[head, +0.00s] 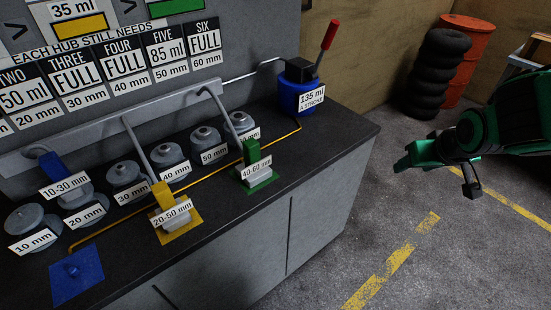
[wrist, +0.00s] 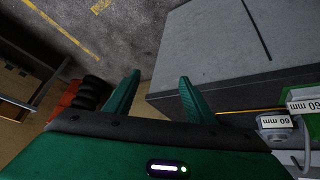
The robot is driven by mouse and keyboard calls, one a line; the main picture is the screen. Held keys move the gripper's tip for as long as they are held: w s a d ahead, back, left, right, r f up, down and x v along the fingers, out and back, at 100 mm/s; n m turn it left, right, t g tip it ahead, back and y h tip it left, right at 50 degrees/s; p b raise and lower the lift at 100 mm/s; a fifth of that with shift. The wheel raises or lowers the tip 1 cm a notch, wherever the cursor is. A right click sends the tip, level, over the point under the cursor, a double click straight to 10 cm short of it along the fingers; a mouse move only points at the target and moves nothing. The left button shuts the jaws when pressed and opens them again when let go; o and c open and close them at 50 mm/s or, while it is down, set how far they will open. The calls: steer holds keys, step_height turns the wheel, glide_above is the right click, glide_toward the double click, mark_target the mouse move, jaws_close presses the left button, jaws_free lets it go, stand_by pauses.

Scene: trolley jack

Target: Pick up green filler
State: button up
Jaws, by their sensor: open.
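The green filler (head: 252,152), labelled 40-60 mm, stands upright on a green pad (head: 257,184) on the dark bench top, with a grey hose rising behind it. My gripper (head: 408,160) is right of the bench over the open floor, well apart from the green filler. It is open and empty.
A blue pump (head: 298,97) with a red-handled lever stands at the back corner. Stacked tyres (head: 440,72) and an orange drum (head: 470,50) stand behind.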

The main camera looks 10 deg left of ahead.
steer(key=w+a+f+n+t+y, duration=0.2)
steer(key=w+a+n+y, duration=0.1)
steer(key=a, duration=1.1)
steer(key=n+y, duration=0.5)
steer(key=y, duration=0.2)
glide_toward(254, 154)
steer(key=x, duration=0.5)
steer(key=shift+w+d, duration=0.15)
steer(key=x, duration=0.4)
steer(key=shift+a+f, duration=0.1)
steer(key=shift+a, duration=0.15)
steer(key=shift+w+x, duration=0.25)
steer(key=shift+x, duration=2.9)
steer(key=shift+d, duration=0.15)
steer(key=shift+c, duration=0.3)
steer(key=shift+r, duration=0.2)
jaws_close()
